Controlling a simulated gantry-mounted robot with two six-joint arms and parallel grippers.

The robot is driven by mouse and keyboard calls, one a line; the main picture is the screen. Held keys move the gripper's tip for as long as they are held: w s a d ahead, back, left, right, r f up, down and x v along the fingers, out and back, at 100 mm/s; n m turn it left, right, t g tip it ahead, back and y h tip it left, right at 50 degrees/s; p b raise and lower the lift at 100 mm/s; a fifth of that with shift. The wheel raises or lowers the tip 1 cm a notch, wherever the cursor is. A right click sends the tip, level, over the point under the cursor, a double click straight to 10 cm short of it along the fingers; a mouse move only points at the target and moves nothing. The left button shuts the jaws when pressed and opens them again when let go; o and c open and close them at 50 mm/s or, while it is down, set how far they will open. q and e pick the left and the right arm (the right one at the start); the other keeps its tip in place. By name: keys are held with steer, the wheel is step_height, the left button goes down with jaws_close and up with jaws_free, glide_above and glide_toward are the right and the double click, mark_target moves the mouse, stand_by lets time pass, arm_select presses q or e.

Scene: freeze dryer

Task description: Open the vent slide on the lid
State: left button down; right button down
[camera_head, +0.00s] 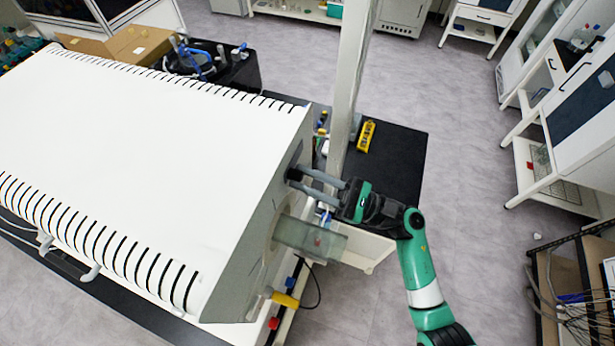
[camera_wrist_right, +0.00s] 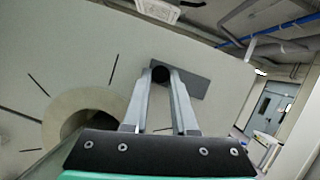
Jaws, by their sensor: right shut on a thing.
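The freeze dryer is a large white slotted box (camera_head: 160,150) on a dark bench, with a pale end panel (camera_head: 250,235) facing right. On that panel, in the right wrist view, is a dark grey slide plate (camera_wrist_right: 193,84) with a round black knob (camera_wrist_right: 160,74). My right gripper (camera_head: 292,176) reaches the panel from the right in the head view. In the wrist view its two fingers (camera_wrist_right: 160,76) are shut on the black knob, one on each side. How far the slide has travelled cannot be told. My left gripper is not in view.
Below my right gripper, a clear greenish cylinder (camera_head: 310,238) sticks out of the panel, near a white tray (camera_head: 365,250). A yellow handle (camera_head: 285,299) is lower down. A pale post (camera_head: 350,80) rises behind my gripper. Open floor lies to the right.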

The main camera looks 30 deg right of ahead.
steer(key=shift+a, duration=0.1)
steer(key=s+a, duration=0.3)
steer(key=shift+s+a, duration=0.25)
steer(key=shift+a, duration=0.15)
steer(key=shift+r, duration=0.1)
steer(key=c, duration=0.7)
jaws_free()
steer(key=shift+s+a, duration=0.1)
